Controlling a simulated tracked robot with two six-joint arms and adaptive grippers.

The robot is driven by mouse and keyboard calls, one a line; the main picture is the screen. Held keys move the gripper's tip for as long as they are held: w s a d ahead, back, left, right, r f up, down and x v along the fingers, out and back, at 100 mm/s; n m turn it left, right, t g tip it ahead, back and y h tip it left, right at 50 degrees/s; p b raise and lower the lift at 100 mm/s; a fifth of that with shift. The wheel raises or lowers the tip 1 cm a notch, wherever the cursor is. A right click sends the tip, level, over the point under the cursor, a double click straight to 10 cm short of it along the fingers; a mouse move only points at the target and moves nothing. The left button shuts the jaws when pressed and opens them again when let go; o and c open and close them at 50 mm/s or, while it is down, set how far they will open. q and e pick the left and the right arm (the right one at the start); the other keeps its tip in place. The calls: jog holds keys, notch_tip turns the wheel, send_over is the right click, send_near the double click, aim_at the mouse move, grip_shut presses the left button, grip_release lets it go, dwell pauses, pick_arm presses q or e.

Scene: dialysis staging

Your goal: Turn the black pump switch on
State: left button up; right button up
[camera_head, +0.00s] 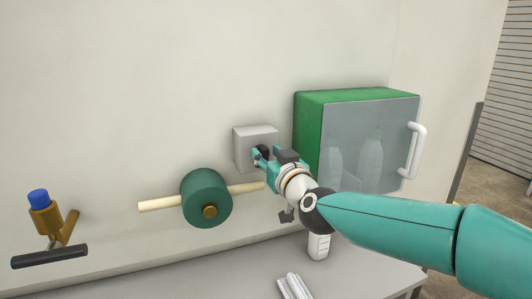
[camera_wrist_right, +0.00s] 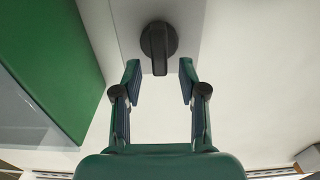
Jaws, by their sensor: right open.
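The black pump switch (camera_wrist_right: 158,42) is a round knob with a raised bar on the front of a grey wall box (camera_head: 254,132). In the right wrist view the bar points toward the bottom of the picture. My right gripper (camera_wrist_right: 159,75) is open, its two fingertips on either side of the bar's lower end with a gap at each side. In the head view my right gripper (camera_head: 262,157) is right at the box front, and the dark switch (camera_head: 263,151) is partly hidden by it. My left gripper is not in view.
A green cabinet (camera_head: 308,135) with a clear door and white handle stands right of the box. A green reel (camera_head: 200,198) on a pale rod and a brown valve (camera_head: 44,219) with a black lever are at left. A white bottle (camera_head: 318,246) stands on the counter (camera_head: 365,275).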

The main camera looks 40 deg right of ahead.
jog(key=shift+w+d, duration=0.15)
jog(key=shift+w, duration=0.45)
grip_shut()
